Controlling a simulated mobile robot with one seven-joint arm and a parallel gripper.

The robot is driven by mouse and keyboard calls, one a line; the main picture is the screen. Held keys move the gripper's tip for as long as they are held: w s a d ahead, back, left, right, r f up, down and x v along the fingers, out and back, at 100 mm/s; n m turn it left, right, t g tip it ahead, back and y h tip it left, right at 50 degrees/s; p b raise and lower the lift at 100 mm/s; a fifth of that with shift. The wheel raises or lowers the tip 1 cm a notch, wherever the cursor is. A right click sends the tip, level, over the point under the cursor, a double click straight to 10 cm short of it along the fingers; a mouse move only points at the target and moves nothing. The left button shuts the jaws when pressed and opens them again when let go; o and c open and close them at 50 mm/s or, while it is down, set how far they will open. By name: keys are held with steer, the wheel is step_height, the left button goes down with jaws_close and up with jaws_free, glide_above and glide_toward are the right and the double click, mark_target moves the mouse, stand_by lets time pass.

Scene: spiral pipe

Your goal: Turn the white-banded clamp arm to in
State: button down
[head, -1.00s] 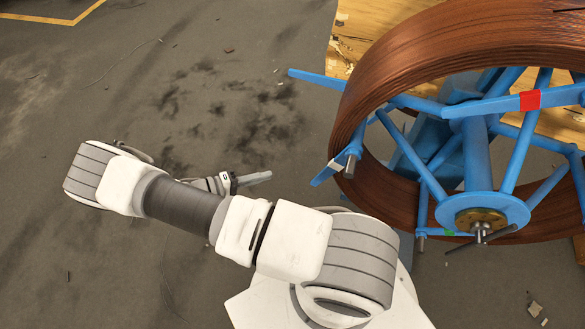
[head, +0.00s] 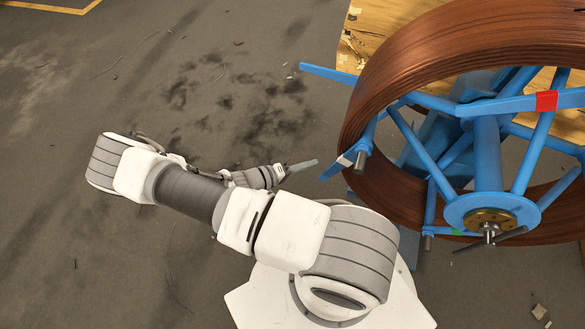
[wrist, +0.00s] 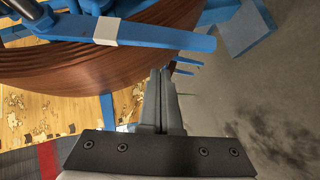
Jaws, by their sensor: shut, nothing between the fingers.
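The white-banded clamp arm is a flat blue bar with a white band. In the head view this clamp arm (head: 332,170) is at the lower left of the brown coil (head: 372,110), slanting down and left past its rim. In the wrist view the same clamp arm (wrist: 165,37) crosses the top, its white band (wrist: 106,31) left of centre, with its free end to the right. My gripper (head: 316,162) is just left of the clamp arm in the head view, apparently close to its tip. In the wrist view my gripper (wrist: 163,72) is shut and empty, its fingertips below the bar; contact cannot be told.
The coil sits on a blue spider frame with a central hub (head: 487,212). A red-banded arm (head: 510,103) and a green-banded arm (head: 462,232) also show. Another blue bar (head: 328,74) sticks out left. A wooden board (head: 385,30) lies behind. The floor at left is mostly clear.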

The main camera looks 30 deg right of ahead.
steer(key=shift+s+d+f, duration=0.3)
steer(key=shift+s+d, duration=0.15)
steer(key=shift+s, duration=0.15)
steer(key=shift+s+d+f, duration=0.25)
steer(key=shift+s+d, duration=0.15)
steer(key=shift+s, duration=0.15)
steer(key=shift+f, duration=0.1)
